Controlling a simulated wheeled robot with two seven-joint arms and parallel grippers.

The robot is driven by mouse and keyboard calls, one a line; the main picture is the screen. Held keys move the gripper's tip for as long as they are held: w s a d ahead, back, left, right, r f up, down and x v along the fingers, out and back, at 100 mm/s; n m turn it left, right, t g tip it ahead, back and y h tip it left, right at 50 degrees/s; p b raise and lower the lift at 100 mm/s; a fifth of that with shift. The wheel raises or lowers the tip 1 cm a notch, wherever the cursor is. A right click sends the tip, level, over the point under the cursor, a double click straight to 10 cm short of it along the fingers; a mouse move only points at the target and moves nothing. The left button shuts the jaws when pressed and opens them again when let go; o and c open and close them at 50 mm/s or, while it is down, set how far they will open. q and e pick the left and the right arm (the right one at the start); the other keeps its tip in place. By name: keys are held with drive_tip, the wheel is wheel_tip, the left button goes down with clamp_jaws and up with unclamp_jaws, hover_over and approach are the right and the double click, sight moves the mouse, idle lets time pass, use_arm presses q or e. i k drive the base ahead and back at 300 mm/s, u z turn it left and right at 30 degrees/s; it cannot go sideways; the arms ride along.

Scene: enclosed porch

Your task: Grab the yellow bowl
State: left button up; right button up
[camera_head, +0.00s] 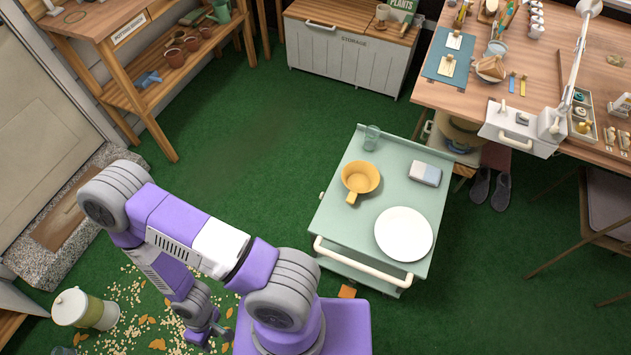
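The yellow bowl (361,176), round with a short handle pointing toward the lower left, sits upright on the pale green top of a small cart (335,222). Nothing touches it.
On the cart are a glass (371,138), a blue-grey and white block (425,174) and a white plate (403,234). The cart's handle (369,264) faces me. A cluttered wooden workbench (440,92) stands at the right. A green-white canister (84,309) is lower left. Green floor (245,160) is open left of the cart.

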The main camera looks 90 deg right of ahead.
sight(360, 176)
drive_tip(key=i, duration=1.1)
drive_tip(key=z, duration=4.1)
drive_tip(key=i, duration=1)
